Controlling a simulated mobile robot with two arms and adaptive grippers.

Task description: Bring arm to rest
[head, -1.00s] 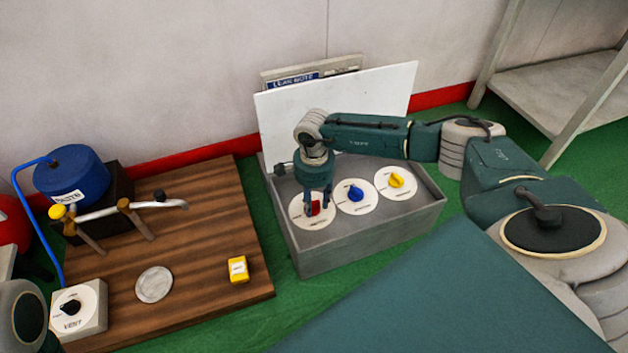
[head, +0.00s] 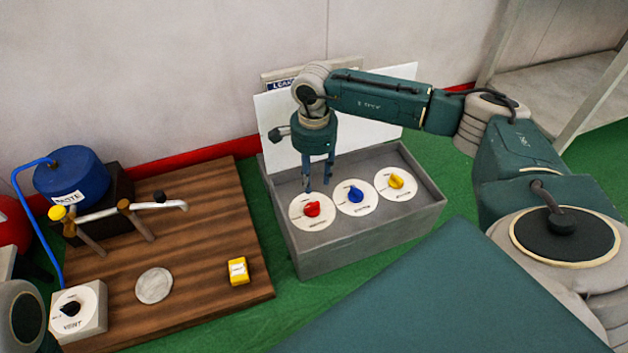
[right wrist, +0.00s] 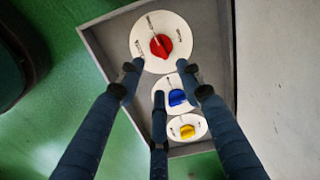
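My right gripper (head: 318,187) hangs fingers down above the grey box (head: 365,237), over the back edge of the red knob's dial. Its fingers are spread and hold nothing; in the right wrist view the gripper (right wrist: 160,85) shows apart fingers with the dials beyond. The red knob (head: 312,209) sits on a white dial, clear of the fingers. The blue knob (head: 356,194) and yellow knob (head: 396,181) sit on dials to its right. Of my left arm only a rounded part shows at the lower left; its gripper is out of view.
A white board (head: 385,125) stands behind the box. On the left, a wooden board (head: 200,230) bears a blue paste pot (head: 72,172), a pipe, a round disc (head: 154,286), a yellow block (head: 238,271) and a vent dial box (head: 78,310). A grey shelf (head: 560,75) stands at the back right.

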